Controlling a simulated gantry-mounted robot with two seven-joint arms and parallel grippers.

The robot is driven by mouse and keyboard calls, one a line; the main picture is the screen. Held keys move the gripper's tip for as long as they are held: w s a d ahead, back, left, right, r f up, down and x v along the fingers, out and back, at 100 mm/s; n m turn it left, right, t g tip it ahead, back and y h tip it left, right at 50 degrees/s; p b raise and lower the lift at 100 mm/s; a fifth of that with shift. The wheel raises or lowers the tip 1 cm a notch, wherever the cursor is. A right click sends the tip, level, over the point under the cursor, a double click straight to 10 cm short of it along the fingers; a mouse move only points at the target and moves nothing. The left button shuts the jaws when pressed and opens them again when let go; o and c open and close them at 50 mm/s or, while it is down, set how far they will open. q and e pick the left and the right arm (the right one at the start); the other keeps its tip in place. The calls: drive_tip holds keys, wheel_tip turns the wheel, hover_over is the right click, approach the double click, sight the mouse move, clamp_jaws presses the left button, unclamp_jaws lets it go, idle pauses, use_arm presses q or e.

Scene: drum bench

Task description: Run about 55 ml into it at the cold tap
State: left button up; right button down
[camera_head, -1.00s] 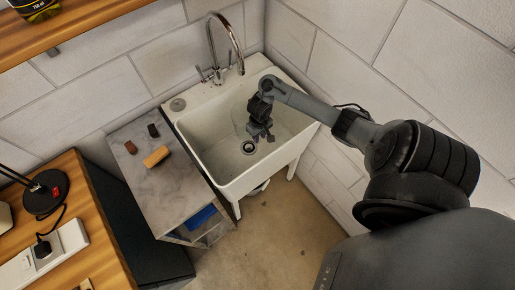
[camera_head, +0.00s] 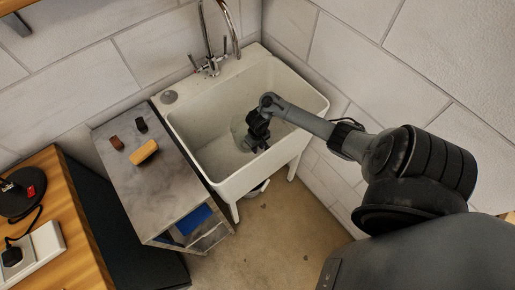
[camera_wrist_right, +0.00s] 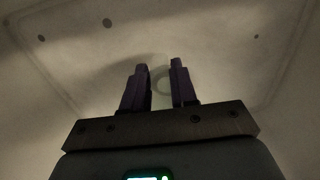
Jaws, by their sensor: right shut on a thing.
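A clear, barely visible vessel (camera_head: 238,133) shows as a faint round outline inside the white sink (camera_head: 314,97). My right gripper (camera_head: 256,146) is down in the basin at the vessel's right side and shut on it. In the right wrist view, the two fingers (camera_wrist_right: 160,86) stand a little apart, with a faint pale ring between them. The vessel's contents and any markings cannot be read. The chrome tap (camera_head: 211,67) stands on the sink's back ledge, its spout up and left of my gripper. I cannot tell which handle is cold. My left gripper is out of view.
A grey marble-topped cabinet (camera_head: 165,183) stands left of the sink, with a tan block (camera_head: 144,152) and two small dark blocks on it. A wooden bench (camera_head: 81,228) with a socket strip is at lower left. White block walls close in behind and right of the sink.

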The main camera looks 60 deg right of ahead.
drive_tip(key=shift+f, duration=0.3)
drive_tip(key=c, duration=0.9)
unclamp_jaws()
